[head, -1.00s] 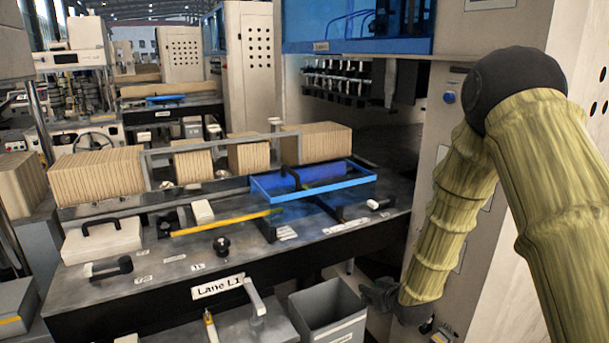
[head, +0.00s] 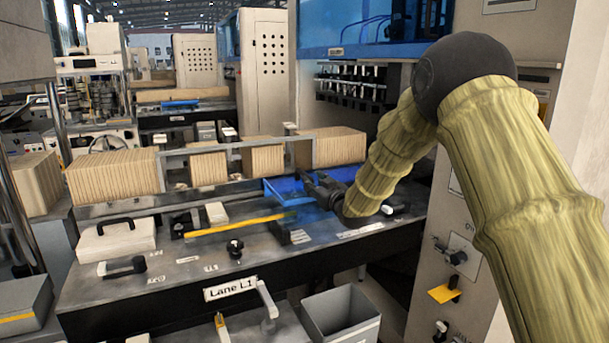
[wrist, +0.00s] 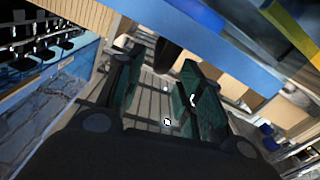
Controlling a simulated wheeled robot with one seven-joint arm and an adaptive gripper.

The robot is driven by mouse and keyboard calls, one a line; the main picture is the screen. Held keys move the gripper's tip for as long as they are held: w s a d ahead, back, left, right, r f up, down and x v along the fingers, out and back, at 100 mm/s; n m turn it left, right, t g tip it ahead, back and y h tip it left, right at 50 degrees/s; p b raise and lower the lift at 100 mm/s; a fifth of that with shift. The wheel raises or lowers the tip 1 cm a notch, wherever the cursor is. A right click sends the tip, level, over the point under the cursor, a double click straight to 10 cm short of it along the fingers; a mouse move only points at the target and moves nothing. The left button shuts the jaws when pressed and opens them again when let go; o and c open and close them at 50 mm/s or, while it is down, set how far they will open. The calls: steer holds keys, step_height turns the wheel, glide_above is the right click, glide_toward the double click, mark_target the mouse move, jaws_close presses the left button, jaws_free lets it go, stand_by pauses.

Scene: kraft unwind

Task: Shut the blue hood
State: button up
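The blue hood (head: 277,187) is a low blue-framed cover on the Lane L1 bench, in front of the row of brown boards. My gripper and forearm hide its right part, so I cannot tell how far it stands open. In the wrist view a blue bar (wrist: 225,62), apparently the hood's frame, crosses diagonally at the upper right. My gripper (head: 312,183) is over the hood in the head view. In the wrist view my gripper (wrist: 160,75) has its dark green finger pads apart, with nothing clearly held between them. Contact with the hood cannot be told.
Brown board stacks (head: 330,147) stand behind a grey rail. A yellow bar (head: 240,225), a white case (head: 115,240) and black knobs lie on the bench. A tall cabinet with a blue window (head: 375,28) rises at the right. A grey bin (head: 341,318) stands in front.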

mark_target(306, 175)
steer(key=shift+p+x, duration=1.05)
steer(key=shift+x, duration=2.4)
steer(key=shift+f, duration=0.15)
jaws_close()
